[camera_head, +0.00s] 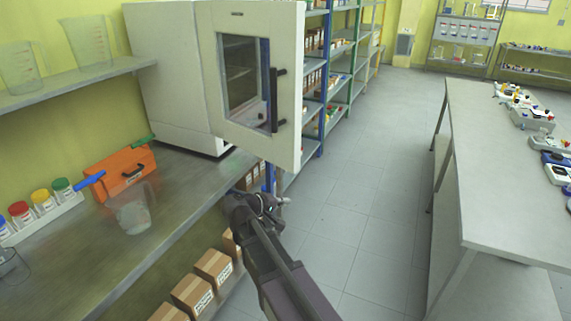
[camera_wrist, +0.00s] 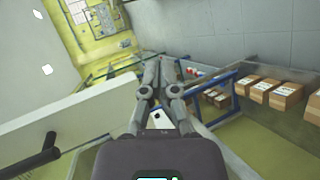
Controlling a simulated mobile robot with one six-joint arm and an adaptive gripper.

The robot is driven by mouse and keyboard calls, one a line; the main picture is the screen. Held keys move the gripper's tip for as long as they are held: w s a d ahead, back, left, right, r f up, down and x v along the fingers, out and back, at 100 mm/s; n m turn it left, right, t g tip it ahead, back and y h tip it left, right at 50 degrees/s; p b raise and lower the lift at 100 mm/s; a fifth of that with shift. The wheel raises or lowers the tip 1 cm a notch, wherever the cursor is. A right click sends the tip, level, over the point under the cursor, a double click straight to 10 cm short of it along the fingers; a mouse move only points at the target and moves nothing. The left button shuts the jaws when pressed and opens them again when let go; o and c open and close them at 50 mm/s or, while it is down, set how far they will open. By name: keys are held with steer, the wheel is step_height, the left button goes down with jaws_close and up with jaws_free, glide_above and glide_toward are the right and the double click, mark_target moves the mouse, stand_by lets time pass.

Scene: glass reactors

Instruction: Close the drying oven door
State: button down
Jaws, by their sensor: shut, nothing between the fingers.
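The drying oven (camera_head: 165,75) is a white box standing on the grey bench at the back left of the head view. Its white door (camera_head: 288,120), with a dark-framed window and a black vertical handle (camera_head: 276,100), stands open and sticks out towards the aisle. My gripper (camera_head: 284,201) is shut and empty, below and in front of the door's lower edge, beside the bench edge. In the wrist view my gripper (camera_wrist: 162,62) shows with its fingers together. A white panel that looks like the door (camera_wrist: 85,120) lies to its left, with the black handle (camera_wrist: 35,155) at lower left.
The bench (camera_head: 170,210) carries an orange case (camera_head: 122,172), a glass beaker (camera_head: 134,215) and several coloured-cap bottles. Cardboard boxes (camera_head: 213,268) sit on a shelf below it. Blue and green shelving stands behind the door. The aisle floor (camera_head: 350,200) is clear up to the white table (camera_head: 510,190) at right.

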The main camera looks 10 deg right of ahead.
mark_target(289, 158)
steer(key=w+a+r+n+t+h, duration=0.2)
steer(key=w+a+r+n+t, duration=0.1)
steer(key=a, duration=0.5)
step_height(289, 158, up, 4)
steer(key=shift+w+a+f+t+b, duration=0.15)
steer(key=shift+w+t+b, duration=0.2)
steer(key=shift+w+t, duration=0.55)
steer(key=x, duration=1.3)
steer(key=shift+d+r, duration=0.2)
steer(key=shift+d, duration=0.25)
steer(key=shift+w+d, duration=0.1)
steer(key=shift+d+h, duration=0.2)
steer(key=shift+h, duration=0.1)
steer(key=shift+w+a, duration=0.15)
steer(key=shift+a, duration=0.05)
